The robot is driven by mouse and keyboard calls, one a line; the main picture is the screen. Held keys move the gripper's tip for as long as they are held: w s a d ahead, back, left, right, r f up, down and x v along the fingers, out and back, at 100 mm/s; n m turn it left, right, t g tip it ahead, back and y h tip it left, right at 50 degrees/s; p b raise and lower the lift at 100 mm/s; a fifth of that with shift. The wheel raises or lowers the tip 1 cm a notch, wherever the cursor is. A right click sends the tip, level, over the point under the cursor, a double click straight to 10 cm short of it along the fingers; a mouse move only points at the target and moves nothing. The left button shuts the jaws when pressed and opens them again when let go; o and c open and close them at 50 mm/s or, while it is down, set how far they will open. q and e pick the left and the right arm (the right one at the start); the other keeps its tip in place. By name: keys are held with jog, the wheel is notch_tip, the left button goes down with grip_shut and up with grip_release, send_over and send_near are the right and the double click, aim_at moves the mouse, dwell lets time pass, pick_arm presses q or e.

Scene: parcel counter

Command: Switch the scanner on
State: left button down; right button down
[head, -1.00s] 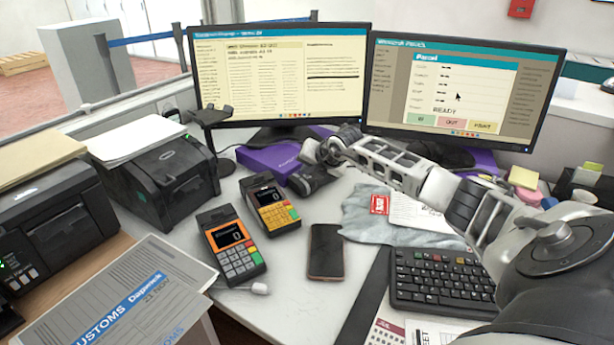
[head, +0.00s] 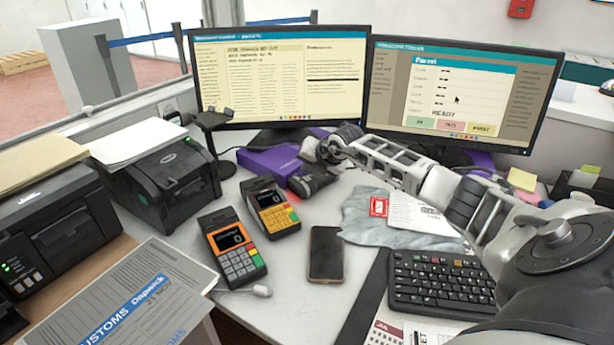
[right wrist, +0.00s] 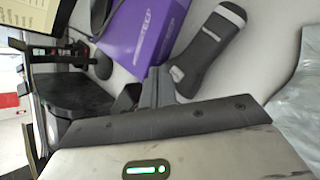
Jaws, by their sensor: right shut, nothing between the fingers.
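The scanner (head: 316,184), a dark grey hand-held device with pale bands, lies on the counter beside the purple box. It also shows in the right wrist view (right wrist: 212,45). A red glow shows on the counter and the yellow terminal's edge near it. My right gripper (head: 308,168) is shut and empty, and hides part of the scanner in the head view. In the right wrist view its dark fingertips (right wrist: 158,86) are close by one end of the scanner; I cannot tell whether they touch. My left gripper is not in view.
A yellow card terminal (head: 270,205), an orange one (head: 231,247) and a phone (head: 326,253) stand or lie in front. The purple box (head: 268,160) is behind. A grey bag (head: 362,215) and keyboard (head: 440,285) lie to the right. Two monitors stand at the back.

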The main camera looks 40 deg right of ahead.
aim_at(309, 182)
jog(key=shift+r, duration=0.1)
notch_tip(309, 182, up, 6)
jog(key=p, duration=0.5)
dwell(0.4)
